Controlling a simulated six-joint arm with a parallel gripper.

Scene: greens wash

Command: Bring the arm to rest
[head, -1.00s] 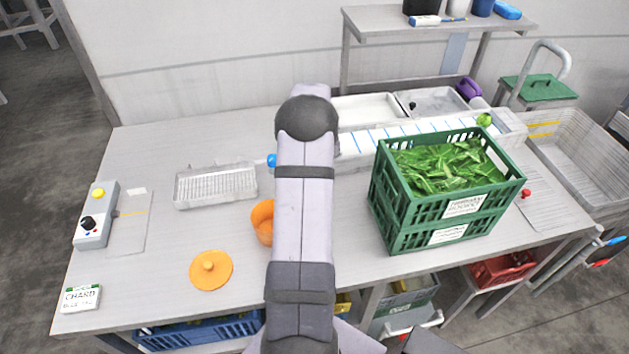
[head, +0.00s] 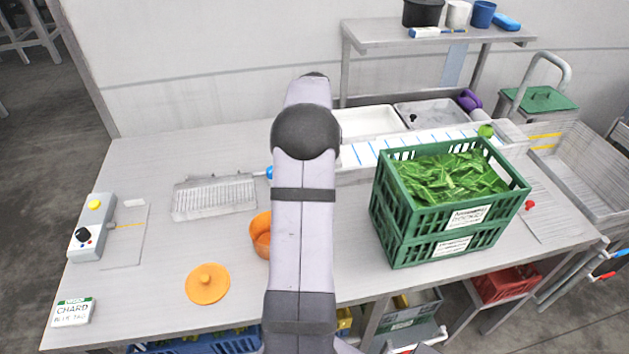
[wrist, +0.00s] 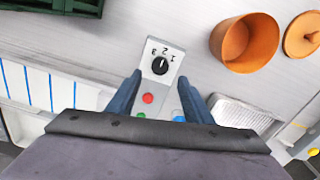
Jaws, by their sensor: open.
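My gripper (wrist: 160,98) shows in the wrist view as two dark blue fingers, wide apart with nothing held between them. Beyond and between the fingers is a small grey control box (wrist: 151,56) with a black dial marked 1, 2, 3 and red and green buttons. I cannot tell how far the fingertips are from it. In the head view my arm (head: 303,220) stretches away over the middle of the worktable (head: 150,165).
A green crate of leaves (head: 440,248) stands right of my arm. An orange pot (head: 260,236) sits close on its left, with an orange lid (head: 207,284) and a wire rack (head: 213,198) nearby. A shelf (head: 440,36) stands behind. The left rear table is clear.

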